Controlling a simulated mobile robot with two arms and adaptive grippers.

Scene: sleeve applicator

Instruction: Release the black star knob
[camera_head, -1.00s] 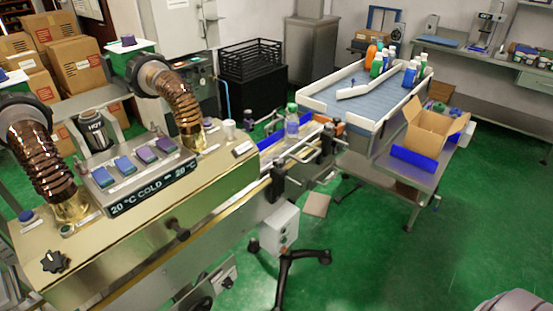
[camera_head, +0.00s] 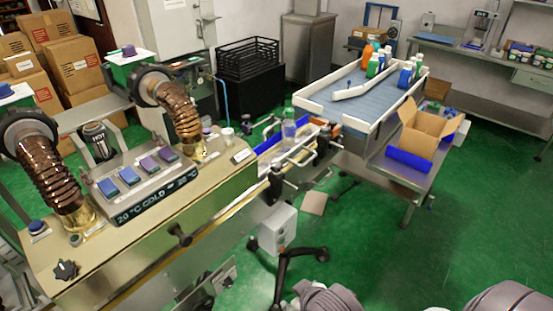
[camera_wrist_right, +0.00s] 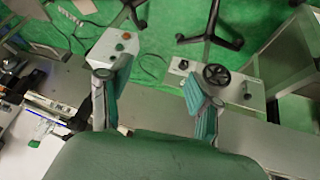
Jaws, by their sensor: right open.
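The black star knob (camera_head: 65,270) sits on the top left front of the brass-coloured sleeve machine (camera_head: 215,190) in the head view. No gripper is near it in that view. My right gripper (camera_wrist_right: 150,78) shows in the right wrist view with its two fingers spread and nothing between them. Beyond its fingers are the machine's lower parts and the green floor. A black handwheel (camera_wrist_right: 216,74) lies behind the right finger, apart from it as far as I can tell. My left gripper is not in view.
Brown ribbed hoses (camera_head: 181,115) rise from the machine top. A white control box (camera_head: 277,229) stands beside the machine above a black wheeled base (camera_head: 288,262). A clear bottle (camera_head: 289,131) stands on the conveyor. Green floor (camera_head: 370,255) is open at the right.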

